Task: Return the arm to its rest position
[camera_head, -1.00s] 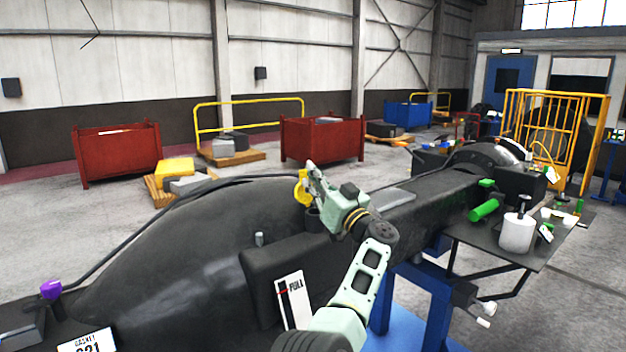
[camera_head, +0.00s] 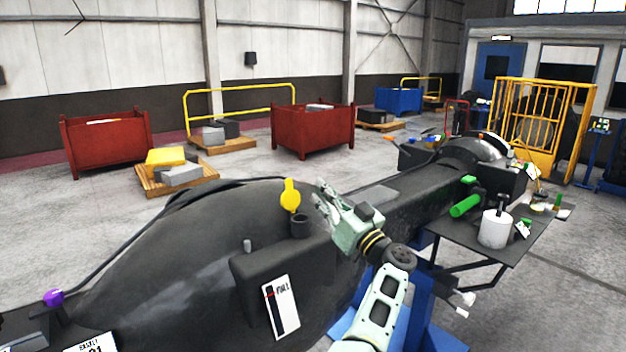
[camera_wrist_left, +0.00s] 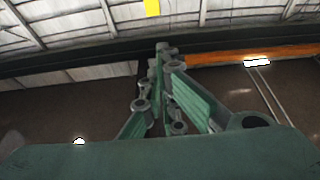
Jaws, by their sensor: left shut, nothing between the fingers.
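My left arm comes up from the bottom of the head view. Its pale green gripper (camera_head: 322,195) points up and to the left, over the black casting (camera_head: 190,235). The gripper is just right of a yellow cap (camera_head: 290,195) that stands above a short black neck (camera_head: 300,225) on the casting. The gripper and the cap are apart. In the left wrist view the fingers (camera_wrist_left: 162,55) are together with nothing between them. Wall and ceiling fill the background there. My right gripper is in neither view.
A side shelf (camera_head: 470,240) to the right carries a white canister (camera_head: 494,229) and a green cylinder (camera_head: 465,206). A white gauge card marked FULL (camera_head: 281,306) is on the casting's front. Red bins (camera_head: 105,142) and a yellow fence (camera_head: 545,120) stand further back.

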